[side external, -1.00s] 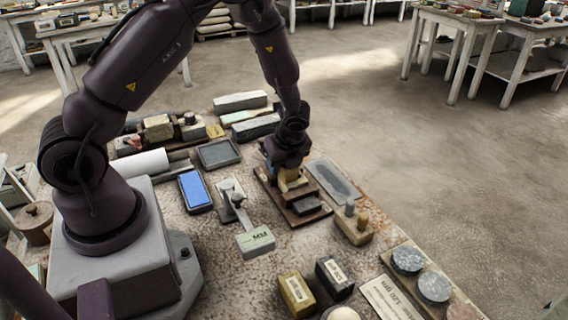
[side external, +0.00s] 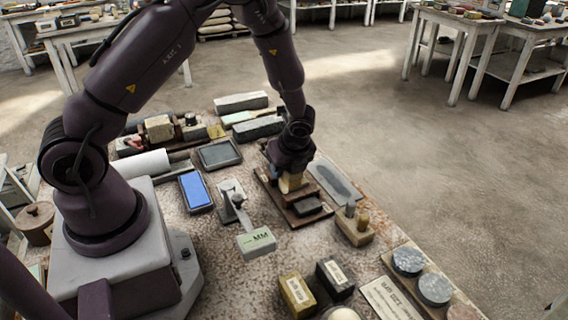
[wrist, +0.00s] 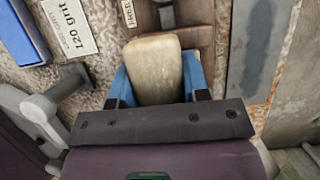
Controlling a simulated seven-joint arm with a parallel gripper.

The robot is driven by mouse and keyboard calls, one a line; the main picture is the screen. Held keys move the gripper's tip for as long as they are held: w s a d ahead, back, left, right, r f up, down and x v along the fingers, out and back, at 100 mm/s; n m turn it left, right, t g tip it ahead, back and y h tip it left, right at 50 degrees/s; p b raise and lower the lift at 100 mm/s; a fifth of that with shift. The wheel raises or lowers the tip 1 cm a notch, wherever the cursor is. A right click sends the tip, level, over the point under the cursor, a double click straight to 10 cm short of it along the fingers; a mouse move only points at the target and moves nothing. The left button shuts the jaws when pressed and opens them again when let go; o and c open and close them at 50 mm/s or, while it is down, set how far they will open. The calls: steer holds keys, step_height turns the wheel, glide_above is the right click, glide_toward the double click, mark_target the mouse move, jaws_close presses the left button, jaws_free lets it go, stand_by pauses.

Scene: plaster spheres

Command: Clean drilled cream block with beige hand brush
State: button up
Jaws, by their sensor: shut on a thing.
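My gripper (side external: 291,168) is over the brown wooden stand (side external: 272,196). In the wrist view its blue fingers (wrist: 158,86) are on both sides of a pale beige, round-edged piece (wrist: 153,58), which looks like the beige hand brush. In the side view this beige piece (side external: 290,183) shows below the fingers, low over the stand; whether it touches the stand cannot be told. Its underside and any bristles are hidden. I cannot clearly pick out the drilled cream block; a cream block (side external: 158,127) lies at the back left, with no holes visible.
A dark block (side external: 307,207) sits on the stand's front part. A grey slab (side external: 335,180) lies right of it, and a tan block with pegs (side external: 354,228) in front right.

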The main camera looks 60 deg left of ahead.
steer(key=shift+d, duration=0.95)
steer(key=shift+f, duration=0.1)
steer(key=shift+a, duration=0.15)
steer(key=shift+a, duration=2.1)
steer(key=shift+d, duration=0.1)
steer(key=shift+d, duration=2.1)
